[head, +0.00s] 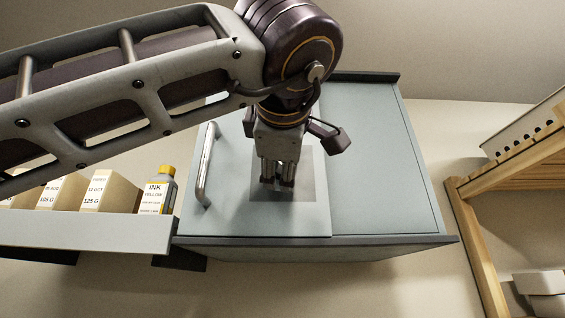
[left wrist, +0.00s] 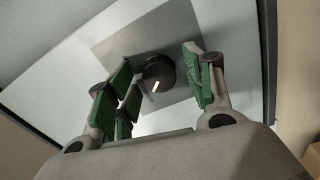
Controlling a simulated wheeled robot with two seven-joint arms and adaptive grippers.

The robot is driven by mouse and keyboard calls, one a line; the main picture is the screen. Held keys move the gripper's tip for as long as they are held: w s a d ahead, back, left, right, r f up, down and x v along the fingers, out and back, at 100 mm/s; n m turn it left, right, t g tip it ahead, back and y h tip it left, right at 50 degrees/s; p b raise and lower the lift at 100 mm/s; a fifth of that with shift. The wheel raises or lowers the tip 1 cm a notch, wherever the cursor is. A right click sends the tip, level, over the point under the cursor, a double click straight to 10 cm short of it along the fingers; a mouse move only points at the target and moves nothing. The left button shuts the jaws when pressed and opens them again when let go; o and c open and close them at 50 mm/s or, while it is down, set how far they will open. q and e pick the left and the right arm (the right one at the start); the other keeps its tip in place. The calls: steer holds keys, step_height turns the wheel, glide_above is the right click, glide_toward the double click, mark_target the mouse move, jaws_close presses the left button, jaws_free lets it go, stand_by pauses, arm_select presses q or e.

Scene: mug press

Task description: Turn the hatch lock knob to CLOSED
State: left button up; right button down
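The hatch lock knob (left wrist: 158,74) is a round black knob with a white pointer line, on a grey square plate (left wrist: 121,44) in the left wrist view. The pointer slants toward the lower left of that view; no label is readable. My left gripper (left wrist: 160,85) is open, its green-padded fingers on either side of the knob with gaps between. In the head view my left gripper (head: 277,180) is in front of the plate (head: 304,188) and hides the knob. The hatch (head: 228,217) is a pale blue-grey panel with a metal handle (head: 207,165). My right gripper is not in view.
A shelf (head: 90,230) at the left holds a yellow-capped ink bottle (head: 158,192) and several boxes (head: 108,192). A wooden rack (head: 475,240) with a white perforated bin (head: 520,132) stands at the right. The wall between cabinet and rack is clear.

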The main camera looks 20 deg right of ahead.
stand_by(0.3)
arm_select(q)
steer(key=v, duration=1.2)
stand_by(0.8)
